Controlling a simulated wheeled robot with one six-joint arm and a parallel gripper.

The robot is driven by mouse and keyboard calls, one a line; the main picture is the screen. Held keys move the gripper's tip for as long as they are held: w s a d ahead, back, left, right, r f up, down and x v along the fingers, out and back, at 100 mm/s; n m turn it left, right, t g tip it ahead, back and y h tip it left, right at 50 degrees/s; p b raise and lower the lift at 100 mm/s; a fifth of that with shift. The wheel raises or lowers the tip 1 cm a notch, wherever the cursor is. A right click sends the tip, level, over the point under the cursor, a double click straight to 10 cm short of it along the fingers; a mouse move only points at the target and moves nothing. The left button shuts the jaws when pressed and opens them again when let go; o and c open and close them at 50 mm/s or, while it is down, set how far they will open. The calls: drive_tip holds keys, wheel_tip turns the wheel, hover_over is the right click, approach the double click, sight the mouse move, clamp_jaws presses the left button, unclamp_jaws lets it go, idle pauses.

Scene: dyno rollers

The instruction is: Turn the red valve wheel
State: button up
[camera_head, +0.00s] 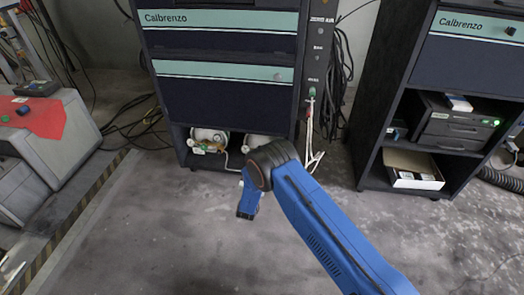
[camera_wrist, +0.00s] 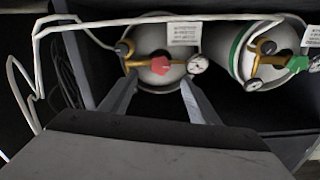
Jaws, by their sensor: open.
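The red valve wheel (camera_wrist: 161,67) sits on a brass fitting at the front of a white gas cylinder (camera_wrist: 150,48) lying end-on, left of centre in the wrist view. My gripper (camera_wrist: 160,82) is open, its two fingers reaching toward the cylinder, one on either side below the red wheel. The wheel shows between and just beyond the fingertips; I cannot tell whether either finger touches anything.
A round gauge (camera_wrist: 197,64) sits right of the red wheel. A second cylinder with a green band (camera_wrist: 238,45) and a green valve wheel (camera_wrist: 298,64) lies to the right. A white hose (camera_wrist: 75,27) runs across the top left. The cabinet (camera_head: 225,100) encloses the bay; bare floor (camera_head: 150,235) lies in front.

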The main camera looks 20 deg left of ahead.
drive_tip(key=x, duration=1.5)
drive_tip(key=shift+a+f, duration=0.1)
drive_tip(key=c, duration=1.1)
